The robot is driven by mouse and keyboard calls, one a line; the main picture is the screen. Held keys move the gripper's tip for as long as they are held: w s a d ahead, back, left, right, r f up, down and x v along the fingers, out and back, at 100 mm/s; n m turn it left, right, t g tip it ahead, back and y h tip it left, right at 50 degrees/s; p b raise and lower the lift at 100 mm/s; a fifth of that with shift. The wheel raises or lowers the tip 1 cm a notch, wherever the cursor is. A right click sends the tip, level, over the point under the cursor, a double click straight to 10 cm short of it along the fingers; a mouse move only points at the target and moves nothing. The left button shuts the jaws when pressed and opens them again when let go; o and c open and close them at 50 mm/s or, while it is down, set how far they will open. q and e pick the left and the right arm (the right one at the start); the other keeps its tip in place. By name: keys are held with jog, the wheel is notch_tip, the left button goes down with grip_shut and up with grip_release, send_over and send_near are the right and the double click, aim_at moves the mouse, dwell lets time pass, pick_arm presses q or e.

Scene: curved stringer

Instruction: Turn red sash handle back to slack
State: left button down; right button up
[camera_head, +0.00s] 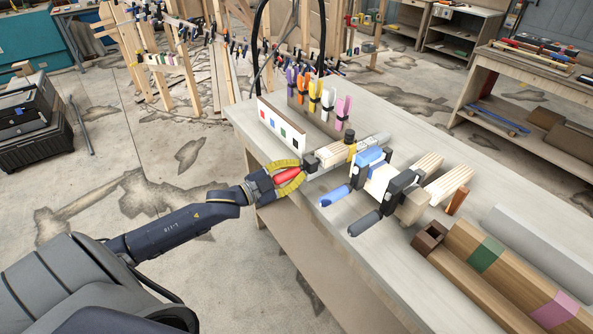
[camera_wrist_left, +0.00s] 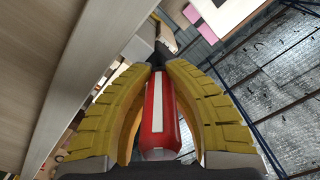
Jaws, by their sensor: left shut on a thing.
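The red sash handle (camera_head: 288,179) sticks out over the near left edge of the workbench, at the end of a clamp by a light wooden block. My left gripper (camera_head: 290,176), with yellow padded fingers, is shut around this handle. In the left wrist view the red handle (camera_wrist_left: 158,115) with a pale stripe lies lengthwise between the two yellow fingers (camera_wrist_left: 157,90), which meet near its far end. The clamp's screw beyond the fingers is mostly hidden. My right gripper is not in view.
A blue-handled clamp (camera_head: 336,195) and a dark-handled clamp (camera_head: 366,222) stand just right of the red handle. A rack of coloured spring clamps (camera_head: 318,100) and a board with coloured squares (camera_head: 281,125) stand behind. Long wooden pieces (camera_head: 480,262) lie at the right.

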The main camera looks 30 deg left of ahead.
aim_at(274, 181)
pick_arm(q)
jog(key=n, duration=0.5)
jog(key=shift+n, duration=0.4)
dwell(0.4)
jog(key=c, duration=1.1)
grip_release()
jog(key=shift+c, duration=0.2)
jog(key=shift+s, duration=0.15)
jog(key=shift+v, duration=5.85)
jog(key=shift+s+a, duration=0.1)
jog(key=v, duration=0.6)
jog(key=shift+s, duration=0.15)
